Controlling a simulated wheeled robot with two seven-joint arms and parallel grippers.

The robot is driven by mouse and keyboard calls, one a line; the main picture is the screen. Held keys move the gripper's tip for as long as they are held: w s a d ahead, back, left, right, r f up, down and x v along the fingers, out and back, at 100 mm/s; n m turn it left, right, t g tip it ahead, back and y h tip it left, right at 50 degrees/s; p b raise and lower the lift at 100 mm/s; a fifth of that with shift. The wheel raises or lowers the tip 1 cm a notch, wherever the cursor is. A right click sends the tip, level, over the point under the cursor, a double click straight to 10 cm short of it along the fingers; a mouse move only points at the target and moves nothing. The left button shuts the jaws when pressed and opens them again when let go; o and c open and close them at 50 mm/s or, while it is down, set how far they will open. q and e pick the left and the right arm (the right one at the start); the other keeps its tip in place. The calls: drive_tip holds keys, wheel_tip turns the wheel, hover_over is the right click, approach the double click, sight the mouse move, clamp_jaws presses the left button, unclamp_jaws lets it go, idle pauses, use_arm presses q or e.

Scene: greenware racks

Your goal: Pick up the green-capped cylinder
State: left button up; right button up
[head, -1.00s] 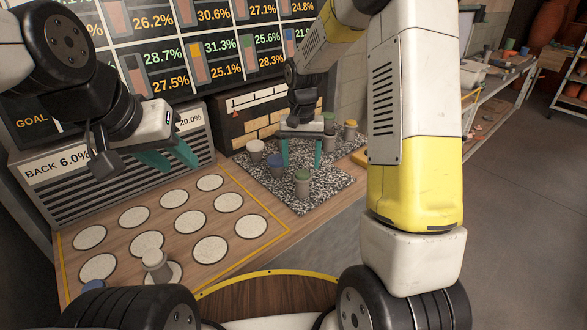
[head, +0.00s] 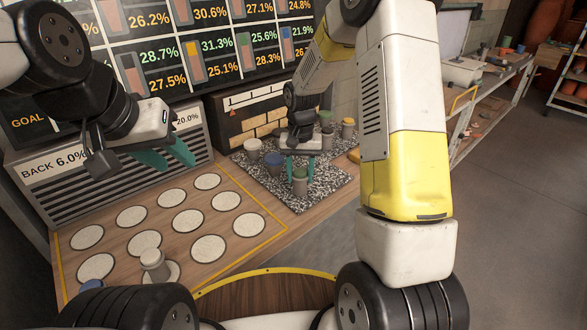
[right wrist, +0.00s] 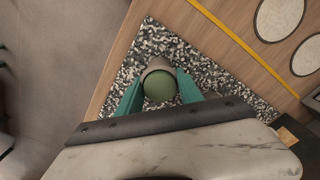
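The green-capped cylinder (head: 300,186) stands upright, grey with a green top, near the front of the speckled mat (head: 322,190). My right gripper (head: 300,168) reaches down over it, with a teal finger on each side. In the right wrist view the green cap (right wrist: 159,86) sits between the fingertips, which lie close against the cylinder's sides. The gripper looks shut on it, and the cylinder still stands on the mat. A second green-capped cylinder (head: 326,119) stands farther back. My left gripper (head: 166,157) is open and empty over the board's back left.
A blue-capped cylinder (head: 274,161), a white-capped one (head: 253,146) and a tan-capped one (head: 348,126) stand around the right gripper. The wooden board (head: 112,257) with pale discs lies left. A grey cylinder (head: 154,262) stands at its front.

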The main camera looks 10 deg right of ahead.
clamp_jaws()
